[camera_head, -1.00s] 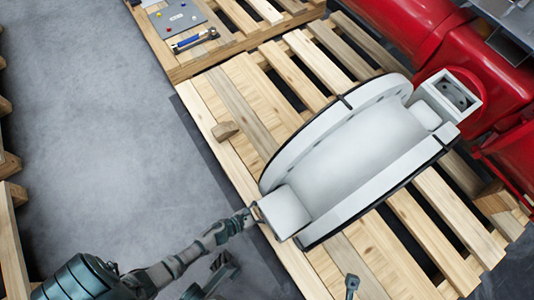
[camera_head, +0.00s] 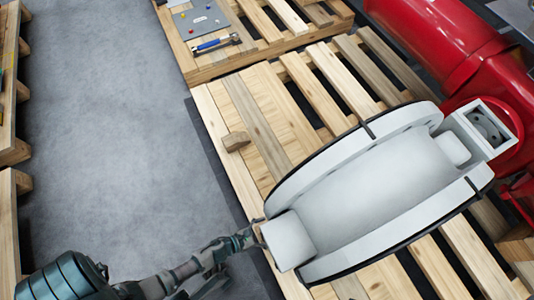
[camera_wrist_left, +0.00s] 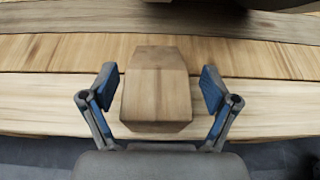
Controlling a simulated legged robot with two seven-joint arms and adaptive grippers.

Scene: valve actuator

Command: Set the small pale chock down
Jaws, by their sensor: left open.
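In the left wrist view, a small pale wooden chock (camera_wrist_left: 156,88) rests on the pallet planks. It lies between the two blue-padded fingers of my left gripper (camera_wrist_left: 157,92), which is open with a gap on each side of the chock. In the head view, my left gripper (camera_head: 256,234) is at the pallet's near-left edge, beside the white end block of the big valve (camera_head: 370,190). The chock between the fingers cannot be made out there. Another wooden block (camera_head: 236,141) sits farther up the same pallet edge. My right gripper is not in view.
The valve lies on the slatted pallet (camera_head: 226,108) and its dark rim shows above the chock in the wrist view. A red actuator (camera_head: 440,50) stands behind. A blue-handled tool (camera_head: 215,43) lies on another pallet. The grey floor (camera_head: 110,130) at left is clear.

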